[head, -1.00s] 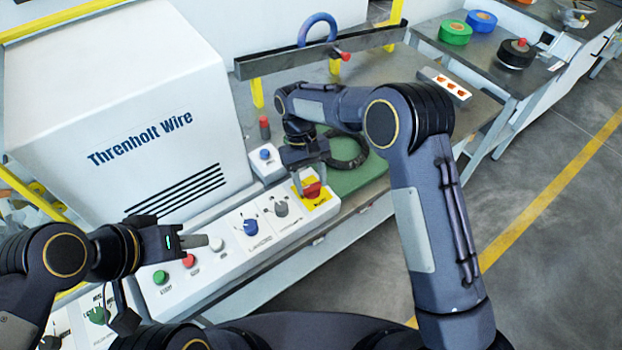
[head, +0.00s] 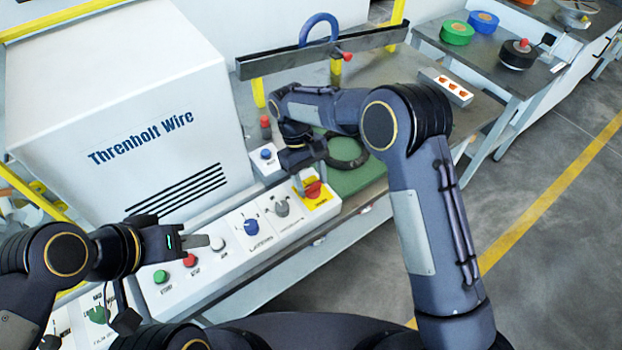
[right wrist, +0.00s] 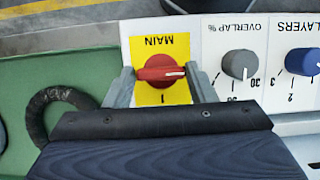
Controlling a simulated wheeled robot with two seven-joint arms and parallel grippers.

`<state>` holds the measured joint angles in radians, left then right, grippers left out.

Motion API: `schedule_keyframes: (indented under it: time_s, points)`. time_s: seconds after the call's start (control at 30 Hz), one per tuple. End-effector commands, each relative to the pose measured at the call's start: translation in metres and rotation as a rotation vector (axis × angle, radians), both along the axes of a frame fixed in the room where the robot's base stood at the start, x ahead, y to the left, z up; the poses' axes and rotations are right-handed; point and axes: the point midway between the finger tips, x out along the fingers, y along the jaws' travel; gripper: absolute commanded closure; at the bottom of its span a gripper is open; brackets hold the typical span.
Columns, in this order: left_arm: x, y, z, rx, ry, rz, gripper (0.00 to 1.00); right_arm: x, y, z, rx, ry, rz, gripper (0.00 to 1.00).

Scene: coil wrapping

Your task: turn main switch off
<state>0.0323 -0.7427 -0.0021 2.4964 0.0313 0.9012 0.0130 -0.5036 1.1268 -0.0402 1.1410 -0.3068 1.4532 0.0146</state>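The main switch is a red rotary knob (right wrist: 161,73) on a yellow plate (right wrist: 163,47) marked MAIN, upside down in the right wrist view. Its handle lies sideways there, with a white mark at its right end. In the head view the knob (head: 314,189) is at the right end of the control panel. My right gripper (right wrist: 161,75) is open, with one finger on either side of the knob, close to its ends. I cannot tell whether they touch it. My left gripper (head: 207,241) hovers over the panel's left part; its finger gap is not visible.
The white control panel (head: 213,266) carries a blue knob (head: 251,227), a grey knob (head: 282,208) and red, green and white buttons. A black ring (head: 347,152) lies on a green mat (head: 358,181) beside the switch. The Threnholt Wire housing (head: 120,90) stands behind.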

Motion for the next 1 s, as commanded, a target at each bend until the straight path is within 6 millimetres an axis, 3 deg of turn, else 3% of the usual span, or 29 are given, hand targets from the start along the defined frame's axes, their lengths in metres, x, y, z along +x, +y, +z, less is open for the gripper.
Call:
schedule_keyframes:
  time_s: [0.13, 0.47, 0.8, 1.0]
  points:
    - [0.0, 0.0, 0.0, 0.0, 0.0, 0.0, 0.64, 0.0, 0.0, 0.0, 0.0, 0.0, -0.001, 0.31]
    - [0.0, 0.0, -0.001, 0.0, 0.0, 0.0, 0.64, 0.001, 0.001, 0.003, 0.0, 0.0, -0.002, 0.31]
    - [0.0, 0.0, -0.007, 0.0, 0.0, 0.0, 0.64, 0.018, 0.014, 0.052, 0.003, -0.003, -0.002, 0.31]
    - [0.0, 0.0, -0.007, 0.0, 0.0, 0.0, 0.64, 0.023, 0.018, 0.07, 0.0, 0.0, -0.001, 0.31]
